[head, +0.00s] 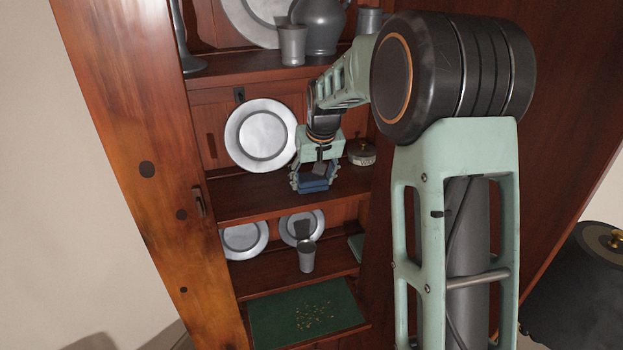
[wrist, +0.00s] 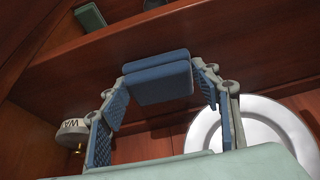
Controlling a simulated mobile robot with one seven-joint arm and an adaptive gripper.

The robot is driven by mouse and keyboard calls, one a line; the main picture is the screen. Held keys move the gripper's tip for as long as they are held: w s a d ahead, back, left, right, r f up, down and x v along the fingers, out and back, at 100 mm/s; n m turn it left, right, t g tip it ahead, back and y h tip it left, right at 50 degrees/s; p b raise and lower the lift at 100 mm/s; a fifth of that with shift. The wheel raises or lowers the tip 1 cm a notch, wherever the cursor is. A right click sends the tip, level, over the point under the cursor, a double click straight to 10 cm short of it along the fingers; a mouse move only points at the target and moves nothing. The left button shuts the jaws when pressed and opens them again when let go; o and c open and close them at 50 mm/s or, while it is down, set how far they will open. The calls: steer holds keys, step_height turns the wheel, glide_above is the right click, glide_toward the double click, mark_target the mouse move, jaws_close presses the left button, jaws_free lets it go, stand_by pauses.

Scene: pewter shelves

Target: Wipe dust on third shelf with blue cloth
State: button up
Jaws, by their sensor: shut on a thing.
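My gripper (head: 313,178) is shut on a folded blue cloth (head: 315,185), which also shows in the wrist view (wrist: 158,84) across the fingertips (wrist: 158,80). The cloth is at the front of the shelf (head: 240,197) that bears a large plate; I cannot tell whether it touches the wood. This shelf is the second from the top of those in the head view. Below it is another shelf (head: 275,272) with two plates and a cup. I cannot make out dust on either. Pale brown specks (head: 315,316) lie on a green surface at the bottom.
The large pewter plate (head: 262,135) leans at the back, left of my gripper. A round lidded tin (head: 362,155) stands to its right. The cup (head: 306,257) stands below. Pewter vessels (head: 292,45) crowd the shelf above. The cabinet's left side (head: 135,120) bounds the shelves.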

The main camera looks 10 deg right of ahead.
mark_target(258, 197)
steer(key=shift+s+a+f, duration=0.1)
steer(key=shift+s+a, duration=0.1)
steer(key=shift+a, duration=0.8)
steer(key=shift+s+a+f, duration=0.1)
steer(key=shift+s+a, duration=0.1)
steer(key=shift+a, duration=0.75)
steer(key=shift+s+a+r+b, duration=0.1)
steer(key=shift+s+a+b, duration=0.05)
steer(key=shift+a, duration=0.95)
steer(key=shift+s+a+r+b, duration=0.1)
steer(key=shift+s+a+b, duration=0.1)
steer(key=shift+a, duration=0.9)
steer(key=shift+s+a+b, duration=0.1)
steer(key=shift+a+b, duration=0.05)
steer(key=shift+a, duration=0.95)
steer(key=shift+s+a+f, duration=0.1)
steer(key=shift+s+a, duration=0.05)
steer(key=shift+a, duration=0.7)
steer(key=shift+s+a+f, duration=0.1)
steer(key=shift+s+a, duration=0.05)
steer(key=shift+a, duration=0.65)
